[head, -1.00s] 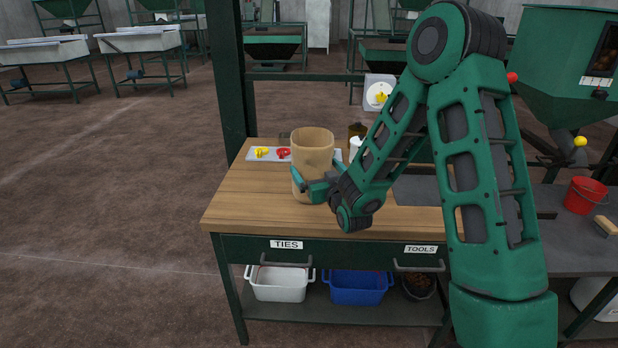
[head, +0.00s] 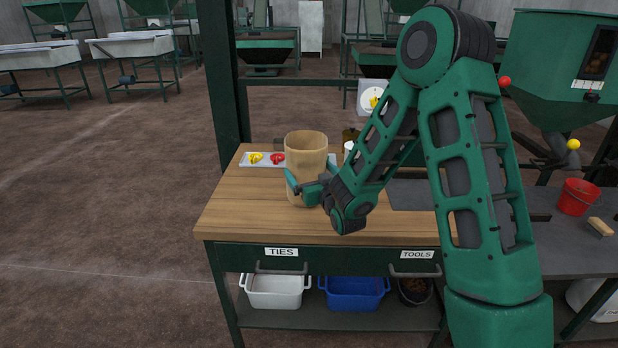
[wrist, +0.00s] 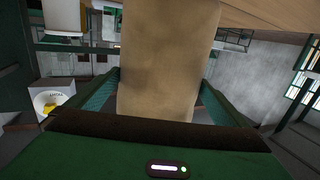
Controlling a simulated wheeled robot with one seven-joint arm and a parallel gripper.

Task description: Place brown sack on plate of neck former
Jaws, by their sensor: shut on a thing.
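The brown sack (head: 306,150) is an upright, open-topped tan cylinder over the left part of the wooden bench top. My gripper (head: 309,184) is shut on its lower part, with a finger on each side. In the wrist view the sack (wrist: 168,60) fills the middle between the fingers of my gripper (wrist: 160,95). I cannot tell whether the sack's bottom touches the bench or hangs just above it. I cannot make out a neck former or its plate for certain; my arm hides part of the right side.
A tray (head: 247,164) with yellow and red pieces lies behind the sack. A white dial scale (head: 368,99) stands behind. A dark grey plate (head: 408,196) lies right of my gripper. A red bucket (head: 577,197) and brush (head: 600,227) are at the right. The bench's front left is clear.

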